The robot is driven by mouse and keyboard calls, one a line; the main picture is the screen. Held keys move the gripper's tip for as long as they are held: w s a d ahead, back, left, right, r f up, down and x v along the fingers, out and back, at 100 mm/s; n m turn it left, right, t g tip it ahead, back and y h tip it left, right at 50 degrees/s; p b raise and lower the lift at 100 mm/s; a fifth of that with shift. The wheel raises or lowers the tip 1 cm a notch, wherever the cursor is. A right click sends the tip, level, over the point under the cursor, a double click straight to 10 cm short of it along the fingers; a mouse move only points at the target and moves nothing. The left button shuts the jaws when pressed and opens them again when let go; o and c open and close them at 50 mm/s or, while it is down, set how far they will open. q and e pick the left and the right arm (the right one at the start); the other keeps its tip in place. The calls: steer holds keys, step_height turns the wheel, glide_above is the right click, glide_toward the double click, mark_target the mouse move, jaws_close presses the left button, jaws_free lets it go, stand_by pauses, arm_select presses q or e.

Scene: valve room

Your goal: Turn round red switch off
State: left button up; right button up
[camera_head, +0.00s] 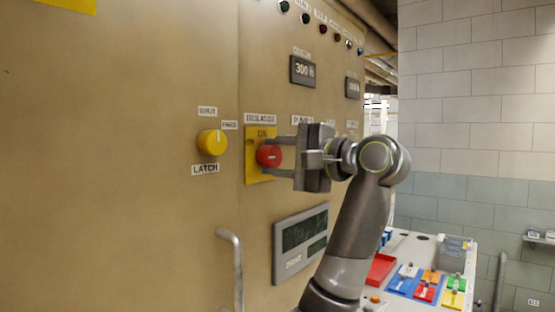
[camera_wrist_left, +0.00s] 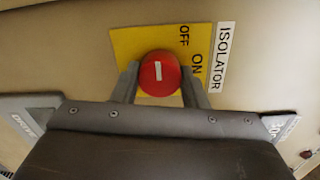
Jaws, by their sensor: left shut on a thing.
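The round red switch (camera_head: 269,156) sits on a yellow plate (camera_head: 252,172) under an ISOLATOR label on the beige panel. My left gripper (camera_head: 272,157) is shut on the switch, one finger above it and one below. In the left wrist view the fingers flank the red switch (camera_wrist_left: 160,80), and its face shows clear. Its white mark runs up and down in that view, sideways across the panel. The ON label (camera_wrist_left: 196,65) is right of the switch there, and the OFF label (camera_wrist_left: 184,36) is above and to its right. My right gripper is not in view.
A yellow LATCH knob (camera_head: 212,142) is left of the switch. A grey display box (camera_head: 300,246) and a bent metal handle (camera_head: 236,262) are below. A table (camera_head: 460,304) with a red tray (camera_head: 380,269) and coloured blocks stands at lower right.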

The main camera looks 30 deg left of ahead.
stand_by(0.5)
arm_select(q)
steer(key=o, duration=1)
steer(key=shift+c, duration=0.2)
steer(key=shift+d, duration=0.1)
steer(key=shift+d, duration=0.3)
steer(key=s+d+b, duration=0.1)
steer(key=d+b, duration=0.2)
steer(key=d, duration=1.3)
steer(key=shift+s+d+r, duration=0.2)
steer(key=shift+d, duration=0.1)
